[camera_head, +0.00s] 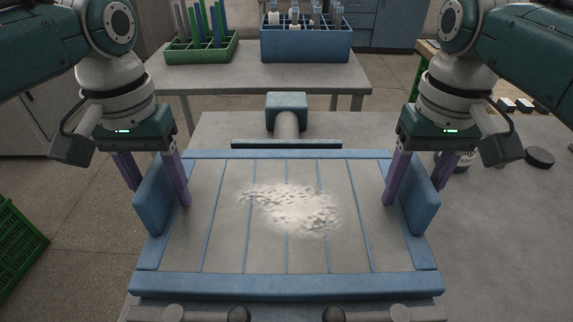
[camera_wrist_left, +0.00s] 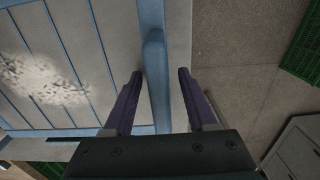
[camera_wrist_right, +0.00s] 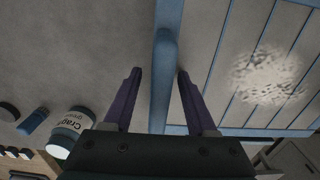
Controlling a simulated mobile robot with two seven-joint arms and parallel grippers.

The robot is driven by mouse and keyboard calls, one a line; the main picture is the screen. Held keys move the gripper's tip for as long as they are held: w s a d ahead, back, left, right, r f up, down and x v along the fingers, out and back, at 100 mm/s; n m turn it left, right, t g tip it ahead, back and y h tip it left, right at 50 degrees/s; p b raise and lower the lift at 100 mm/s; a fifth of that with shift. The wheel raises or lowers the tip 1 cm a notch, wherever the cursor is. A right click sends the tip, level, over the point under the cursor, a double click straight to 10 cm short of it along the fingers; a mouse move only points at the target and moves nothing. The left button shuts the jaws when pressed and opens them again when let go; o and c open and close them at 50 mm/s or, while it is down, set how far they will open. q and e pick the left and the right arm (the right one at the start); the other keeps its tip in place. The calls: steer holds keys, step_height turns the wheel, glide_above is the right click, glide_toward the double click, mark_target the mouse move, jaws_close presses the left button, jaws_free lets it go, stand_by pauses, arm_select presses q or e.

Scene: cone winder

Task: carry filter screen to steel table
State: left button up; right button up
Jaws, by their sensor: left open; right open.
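The filter screen (camera_head: 225,235) is a wide grey panel with a blue frame and thin blue ribs, with a pale crumbly heap (camera_head: 295,208) on its middle. It has an upright blue side plate at its left and another at its right. My left gripper (camera_head: 160,198) is open, with its purple fingers on either side of the left plate (camera_wrist_left: 156,75). My right gripper (camera_head: 412,198) is open, with its fingers on either side of the right plate (camera_wrist_right: 165,75). In both wrist views gaps show between fingers and plate.
A grey table (camera_head: 255,77) at the back holds a green rack (camera_head: 203,50) and a blue bottle crate (camera_head: 305,45). A grey surface at the right carries a labelled jar (camera_wrist_right: 70,132) and a dark round lid (camera_head: 540,156). A green crate (camera_head: 18,240) stands at the left.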

arm_select(q)
jaws_close()
arm_select(e)
jaws_close()
steer(key=shift+r, duration=0.1)
stand_by(1.1)
